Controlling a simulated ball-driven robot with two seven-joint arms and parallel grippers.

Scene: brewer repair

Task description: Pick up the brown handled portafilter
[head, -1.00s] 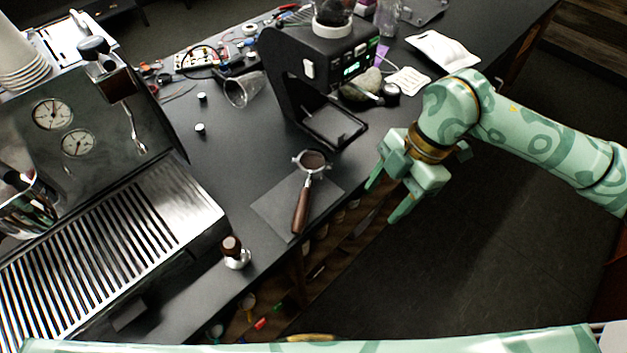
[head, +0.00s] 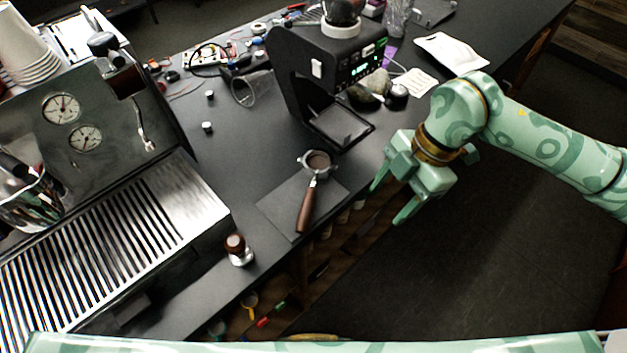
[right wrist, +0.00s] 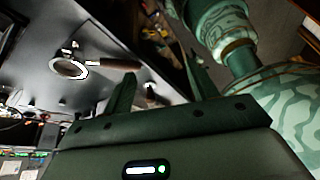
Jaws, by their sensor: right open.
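The portafilter with a brown handle (head: 306,207) lies on a dark mat (head: 270,207) near the front edge of the black counter. Its metal basket (head: 317,161) holds brown grounds and points toward the grinder. My right gripper (head: 388,202) is open and empty, to the right of the portafilter and apart from it, past the counter's front edge. In the right wrist view the portafilter (right wrist: 120,64) shows at the upper left, beyond the open fingers (right wrist: 158,78). My left gripper is not in view.
A tamper (head: 238,250) stands on the counter left of the mat. The espresso machine (head: 110,250) fills the left side. The grinder (head: 330,80) stands behind the portafilter. A glass (head: 252,89) lies farther back. The counter between machine and mat is mostly clear.

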